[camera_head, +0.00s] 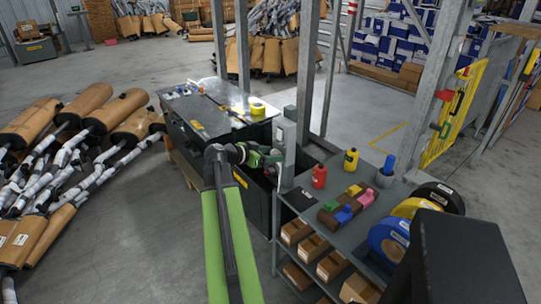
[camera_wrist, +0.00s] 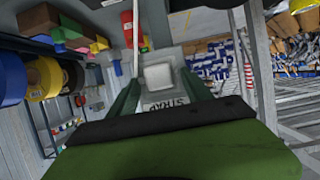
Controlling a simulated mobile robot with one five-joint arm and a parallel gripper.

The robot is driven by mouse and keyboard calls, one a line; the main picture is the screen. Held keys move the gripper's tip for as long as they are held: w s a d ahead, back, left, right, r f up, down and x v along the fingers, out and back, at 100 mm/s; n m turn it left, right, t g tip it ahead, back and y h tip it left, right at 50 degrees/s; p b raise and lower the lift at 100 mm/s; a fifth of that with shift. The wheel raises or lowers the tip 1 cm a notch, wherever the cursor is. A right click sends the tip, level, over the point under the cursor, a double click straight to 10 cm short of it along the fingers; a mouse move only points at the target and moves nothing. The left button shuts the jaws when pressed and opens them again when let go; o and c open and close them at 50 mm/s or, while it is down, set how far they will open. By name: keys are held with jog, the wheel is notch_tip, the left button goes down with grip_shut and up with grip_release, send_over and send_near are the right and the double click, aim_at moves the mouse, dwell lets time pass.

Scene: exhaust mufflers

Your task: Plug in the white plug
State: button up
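In the wrist view, my gripper's two dark green fingers (camera_wrist: 160,85) are spread apart. A white block (camera_wrist: 158,76), which looks like the white plug, shows between them against a grey lettered box (camera_wrist: 165,104). Grey gaps show between the block and both fingers, so they seem not to touch it. A thin white cord (camera_wrist: 136,30) runs upward near the left finger. I cannot tell whether the plug is seated. Its contacts are hidden.
A dark workbench (camera_head: 222,106) stands behind my arm. Wrapped mufflers (camera_head: 85,125) lie at left. The floor between is clear.

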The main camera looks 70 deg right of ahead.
jog(key=p+v, duration=0.6)
jog(key=v, duration=1.1)
jog(key=shift+w+a+p, duration=0.2)
jog(key=shift+p, duration=0.1)
jog(key=shift+f, duration=0.1)
